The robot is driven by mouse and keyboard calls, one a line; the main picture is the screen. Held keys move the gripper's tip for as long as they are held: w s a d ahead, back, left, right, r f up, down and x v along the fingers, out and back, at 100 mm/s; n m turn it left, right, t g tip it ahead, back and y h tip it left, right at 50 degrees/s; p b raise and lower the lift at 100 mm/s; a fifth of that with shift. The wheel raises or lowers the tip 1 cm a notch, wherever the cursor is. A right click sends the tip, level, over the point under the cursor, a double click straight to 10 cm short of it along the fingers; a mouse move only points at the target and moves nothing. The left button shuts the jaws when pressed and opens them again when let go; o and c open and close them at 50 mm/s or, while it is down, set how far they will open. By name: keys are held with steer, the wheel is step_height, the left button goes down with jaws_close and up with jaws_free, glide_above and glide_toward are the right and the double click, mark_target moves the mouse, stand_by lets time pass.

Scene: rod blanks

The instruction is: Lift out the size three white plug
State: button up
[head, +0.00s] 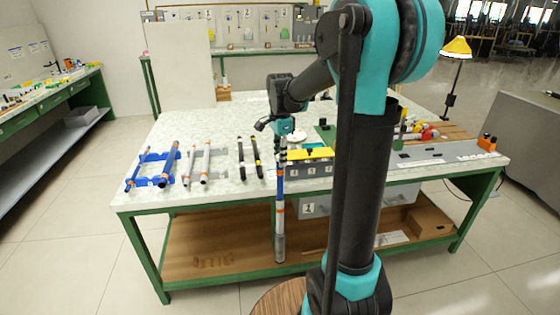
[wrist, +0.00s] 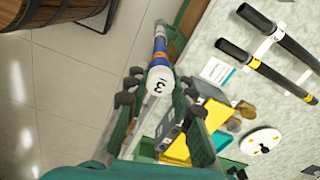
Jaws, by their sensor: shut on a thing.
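The white plug (wrist: 160,82), marked with a 3 on its end, is between the fingers of my gripper (wrist: 158,95) in the wrist view. A long rod (head: 280,205) with blue, orange, white and grey sections hangs upright below my gripper (head: 282,127), in front of the table's near edge. In the wrist view the rod (wrist: 160,48) runs straight on beyond the plug. My gripper is shut on the plug. I cannot tell how the plug and rod are joined. Most of the plug is hidden in the head view.
Blue rods (head: 168,165), white rods (head: 205,163) and black rods (head: 256,160) lie on the table (head: 225,115), on its left half. A grey block with a yellow top (head: 310,168) stands close right of the rod. A bin (head: 312,207) sits on the lower shelf.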

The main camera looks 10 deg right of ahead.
step_height(320, 180, up, 20)
stand_by(0.7)
